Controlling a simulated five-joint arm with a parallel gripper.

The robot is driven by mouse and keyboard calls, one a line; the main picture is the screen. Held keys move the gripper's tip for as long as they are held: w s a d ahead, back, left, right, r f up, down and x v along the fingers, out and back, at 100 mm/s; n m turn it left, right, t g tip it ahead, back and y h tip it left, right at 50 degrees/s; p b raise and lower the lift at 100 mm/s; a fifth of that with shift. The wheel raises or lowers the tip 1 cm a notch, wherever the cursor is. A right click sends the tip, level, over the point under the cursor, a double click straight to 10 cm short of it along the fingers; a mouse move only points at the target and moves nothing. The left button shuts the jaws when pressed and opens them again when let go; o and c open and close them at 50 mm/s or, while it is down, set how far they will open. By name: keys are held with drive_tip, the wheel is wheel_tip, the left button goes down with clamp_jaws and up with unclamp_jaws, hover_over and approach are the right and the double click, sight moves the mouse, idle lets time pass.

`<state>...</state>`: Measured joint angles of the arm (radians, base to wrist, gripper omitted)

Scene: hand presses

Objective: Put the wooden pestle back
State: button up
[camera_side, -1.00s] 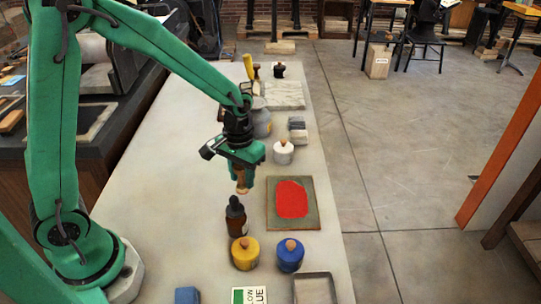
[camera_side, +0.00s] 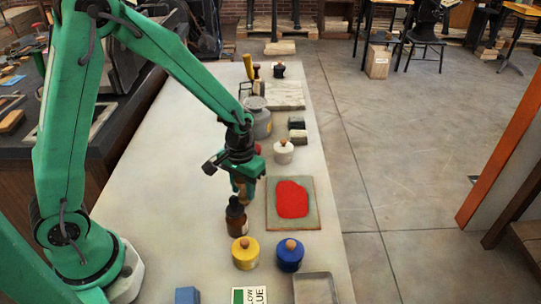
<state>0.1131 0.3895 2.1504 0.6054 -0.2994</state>
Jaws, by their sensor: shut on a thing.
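My gripper (camera_side: 243,180) is shut on the wooden pestle (camera_side: 241,190), which points down from the jaws. Only the pestle's lower part shows; the jaws hide the rest. It appears just behind the dark brown bottle (camera_side: 236,220) in the picture, and I cannot tell whether they touch. To the right lies a grey-green slab (camera_side: 312,221) with a red patch (camera_side: 292,199) on it. A small red thing (camera_side: 258,149) shows partly behind my gripper.
A yellow pot (camera_side: 245,257) and a blue pot (camera_side: 289,259), both with wooden knobs, stand in front. A white pot (camera_side: 283,155), a grey can (camera_side: 261,126) and a pale slab (camera_side: 285,96) are farther back.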

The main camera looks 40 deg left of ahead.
drive_tip(key=shift+f, duration=0.2)
drive_tip(key=o, duration=1)
drive_tip(key=shift+o, duration=0.2)
drive_tip(key=shift+r, duration=0.15)
wheel_tip(320, 180, up, 12)
drive_tip(key=shift+r, duration=0.1)
